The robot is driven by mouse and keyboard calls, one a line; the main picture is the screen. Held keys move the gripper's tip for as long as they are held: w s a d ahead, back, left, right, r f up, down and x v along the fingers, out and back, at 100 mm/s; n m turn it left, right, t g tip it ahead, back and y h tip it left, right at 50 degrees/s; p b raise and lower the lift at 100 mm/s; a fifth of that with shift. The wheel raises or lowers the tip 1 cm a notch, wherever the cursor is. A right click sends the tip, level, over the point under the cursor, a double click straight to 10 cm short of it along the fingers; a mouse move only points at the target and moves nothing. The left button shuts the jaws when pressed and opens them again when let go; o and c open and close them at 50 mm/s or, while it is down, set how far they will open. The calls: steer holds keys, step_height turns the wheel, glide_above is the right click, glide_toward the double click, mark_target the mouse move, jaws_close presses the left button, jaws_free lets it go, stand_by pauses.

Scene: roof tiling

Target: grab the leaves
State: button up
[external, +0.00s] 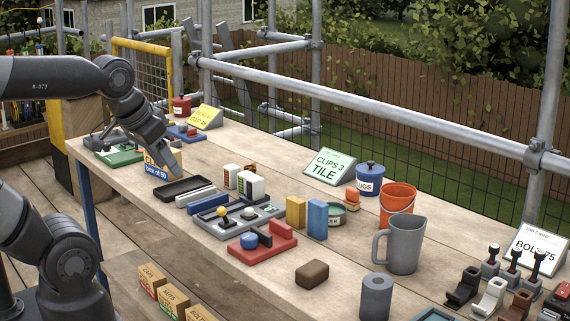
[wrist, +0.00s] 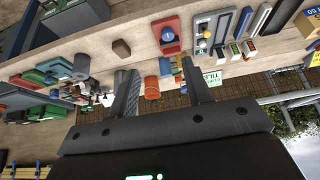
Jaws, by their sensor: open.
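I see no loose leaves on the bench in either view.
The wooden bench (external: 270,290) carries a black tray (external: 186,188), a red-orange bucket (external: 397,203), a grey jug (external: 406,245), a blue lidded pot (external: 370,179) and a brown block (external: 312,273). A scaffold rail (external: 380,108) runs behind it. Bare wood shows along the front.

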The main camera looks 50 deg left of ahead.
stand_by(0.5)
steer(key=o, duration=0.3)
